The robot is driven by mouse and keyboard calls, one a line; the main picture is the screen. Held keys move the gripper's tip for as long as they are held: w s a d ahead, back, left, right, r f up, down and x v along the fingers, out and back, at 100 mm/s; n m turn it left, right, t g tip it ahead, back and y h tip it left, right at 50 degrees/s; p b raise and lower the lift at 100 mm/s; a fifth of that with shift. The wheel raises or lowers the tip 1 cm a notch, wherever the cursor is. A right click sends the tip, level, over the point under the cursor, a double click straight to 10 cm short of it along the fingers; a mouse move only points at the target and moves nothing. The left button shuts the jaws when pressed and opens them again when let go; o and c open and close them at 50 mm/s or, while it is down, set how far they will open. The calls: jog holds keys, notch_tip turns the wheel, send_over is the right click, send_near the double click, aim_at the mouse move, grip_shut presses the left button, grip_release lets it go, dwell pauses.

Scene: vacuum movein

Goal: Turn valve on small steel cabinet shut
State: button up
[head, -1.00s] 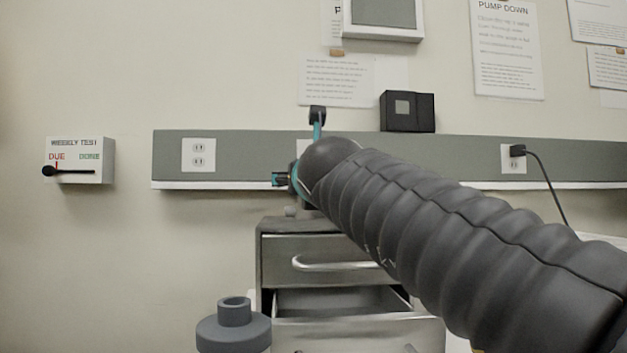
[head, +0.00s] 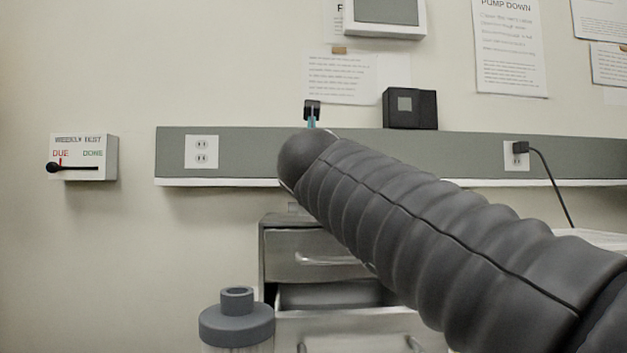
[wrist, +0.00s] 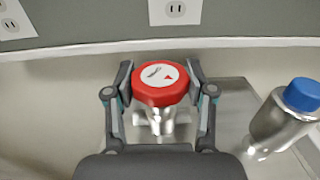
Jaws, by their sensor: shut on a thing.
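In the head view my dark ribbed arm hides the valve and most of the gripper. The cabinet also shows in the head view (head: 285,240), with drawers and metal handles, one drawer partly open.
A steel bottle with a blue cap (wrist: 303,94) stands right of the valve. A grey-lidded container (head: 237,325) stands in front of the cabinet. A wall rail with outlets (head: 202,152) runs behind. A weekly test box (head: 84,158) is on the wall at left.

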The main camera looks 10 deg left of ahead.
jog(key=m+h, duration=0.3)
jog(key=h, duration=0.1)
jog(key=shift+a+h, duration=0.15)
jog(key=shift+h, duration=0.15)
jog(key=shift+m+h+p, duration=1.1)
jog(key=shift+m+h, duration=0.4)
jog(key=shift+h, duration=0.8)
jog(key=shift+g+h, duration=0.3)
jog(key=o, duration=1.2)
jog(key=shift+c, duration=0.2)
jog(key=v, duration=1.2)
